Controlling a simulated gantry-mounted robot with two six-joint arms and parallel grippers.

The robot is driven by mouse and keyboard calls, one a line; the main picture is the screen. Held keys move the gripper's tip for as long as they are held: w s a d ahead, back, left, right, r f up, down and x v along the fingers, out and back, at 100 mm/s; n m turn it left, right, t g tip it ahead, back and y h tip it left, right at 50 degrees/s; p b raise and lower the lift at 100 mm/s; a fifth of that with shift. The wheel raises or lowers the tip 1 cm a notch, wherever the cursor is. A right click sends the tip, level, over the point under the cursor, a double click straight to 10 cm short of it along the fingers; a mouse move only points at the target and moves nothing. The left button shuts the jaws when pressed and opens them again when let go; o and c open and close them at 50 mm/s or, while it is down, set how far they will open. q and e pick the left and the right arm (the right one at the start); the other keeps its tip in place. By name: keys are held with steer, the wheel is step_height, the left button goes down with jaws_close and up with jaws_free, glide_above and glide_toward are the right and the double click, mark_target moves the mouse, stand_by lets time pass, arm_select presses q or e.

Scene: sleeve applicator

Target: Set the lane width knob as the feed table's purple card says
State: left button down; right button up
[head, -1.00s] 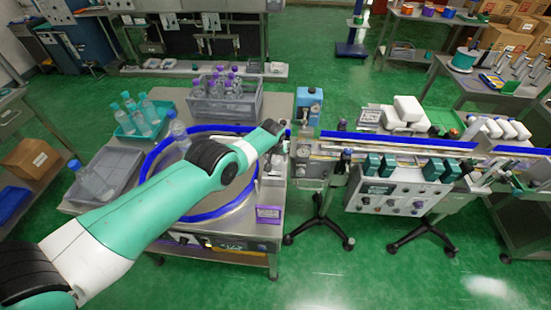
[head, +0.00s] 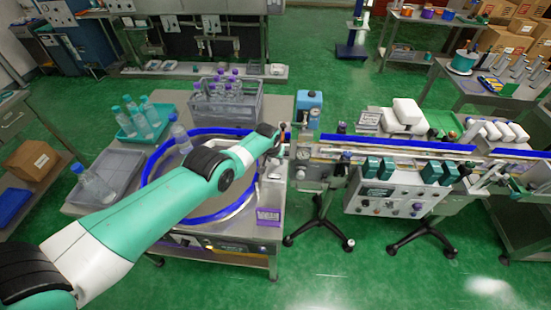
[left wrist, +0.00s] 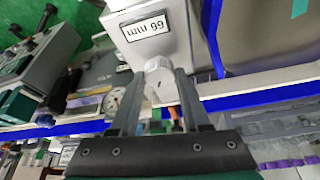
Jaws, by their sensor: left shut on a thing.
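The lane width knob (left wrist: 158,77) is a small pale cylinder on a light grey housing in the left wrist view. My left gripper (left wrist: 160,84) is shut on it, one dark finger on each side. In the head view my left gripper (head: 283,140) is at the right edge of the feed table (head: 240,232), and the knob cannot be made out there. The purple card (head: 268,216) stands at the table's front right corner; its writing is too small to read. My right gripper is not in view.
A blue-rimmed round turntable (head: 205,219) lies under my left arm. Bottles stand in a grey crate (head: 225,105) and a green tray (head: 140,135). The conveyor (head: 400,147) with its control panel is to the right.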

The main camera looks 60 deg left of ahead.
arm_select(q)
steer(key=shift+s+f+m, duration=0.1)
steer(key=shift+m, duration=0.7)
steer(key=shift+a+m+t+h, duration=0.1)
steer(key=shift+m+t+h, duration=0.35)
steer(key=shift+m, duration=0.25)
steer(key=shift+a+f+m+h+b, duration=0.1)
steer(key=shift+m+h+b, duration=0.45)
steer(key=shift+m+b, duration=0.6)
steer(key=shift+m, duration=0.35)
steer(key=shift+c, duration=1.9)
jaws_free()
